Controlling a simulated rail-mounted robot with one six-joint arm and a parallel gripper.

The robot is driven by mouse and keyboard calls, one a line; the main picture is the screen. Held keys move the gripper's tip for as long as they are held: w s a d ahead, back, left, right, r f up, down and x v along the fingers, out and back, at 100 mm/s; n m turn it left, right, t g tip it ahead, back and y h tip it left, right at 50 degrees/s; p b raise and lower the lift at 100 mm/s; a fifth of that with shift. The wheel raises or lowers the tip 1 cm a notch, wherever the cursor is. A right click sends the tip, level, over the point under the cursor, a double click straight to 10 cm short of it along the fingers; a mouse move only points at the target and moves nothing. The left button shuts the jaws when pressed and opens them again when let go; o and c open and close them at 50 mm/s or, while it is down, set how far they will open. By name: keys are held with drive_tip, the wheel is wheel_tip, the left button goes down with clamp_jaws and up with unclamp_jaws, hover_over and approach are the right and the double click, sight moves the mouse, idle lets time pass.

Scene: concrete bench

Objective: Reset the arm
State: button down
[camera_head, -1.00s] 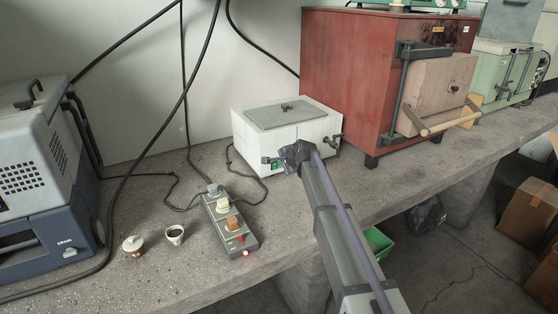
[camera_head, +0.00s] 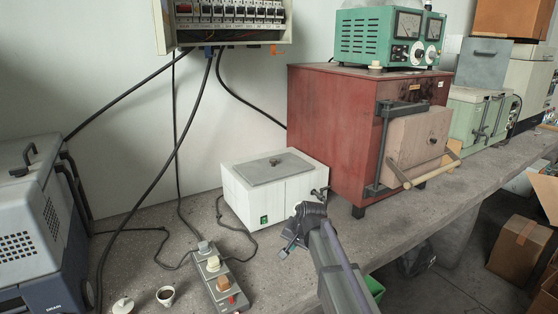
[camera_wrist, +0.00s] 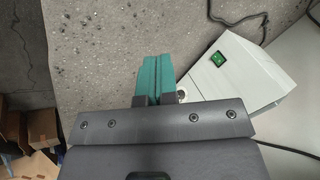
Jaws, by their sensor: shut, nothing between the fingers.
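My gripper (camera_head: 287,250) hangs at the end of my arm, just in front of the right part of the white box with a grey lid (camera_head: 262,200). In the wrist view its teal fingers (camera_wrist: 153,70) are together with nothing between them, over bare concrete bench (camera_wrist: 110,60). The white box (camera_wrist: 245,75), with its lit green switch (camera_wrist: 218,58), lies right of the fingers in that view. Whether the gripper touches the box cannot be told.
A red furnace cabinet (camera_head: 330,125) stands right of the white box, with a green meter unit (camera_head: 375,38) on top. A power strip (camera_head: 222,285), a cup (camera_head: 166,296) and a lidded pot (camera_head: 123,305) are at front left. Cables hang behind. Cardboard boxes (camera_head: 518,245) are on the floor.

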drive_tip(key=s+d+r+n+g+h+p, duration=0.1)
drive_tip(key=s+d, duration=0.3)
drive_tip(key=s, duration=0.5)
drive_tip(key=s+d+r+n+g+h+p, duration=0.1)
drive_tip(key=s+d+r+p, duration=0.3)
drive_tip(key=s, duration=0.5)
drive_tip(key=s+d+r+n+g+h+p, duration=0.1)
drive_tip(key=s+d, duration=0.4)
drive_tip(key=s, duration=0.5)
drive_tip(key=shift+r+n+g+p, duration=0.5)
drive_tip(key=shift+r+p, duration=0.2)
drive_tip(key=shift+p, duration=0.15)
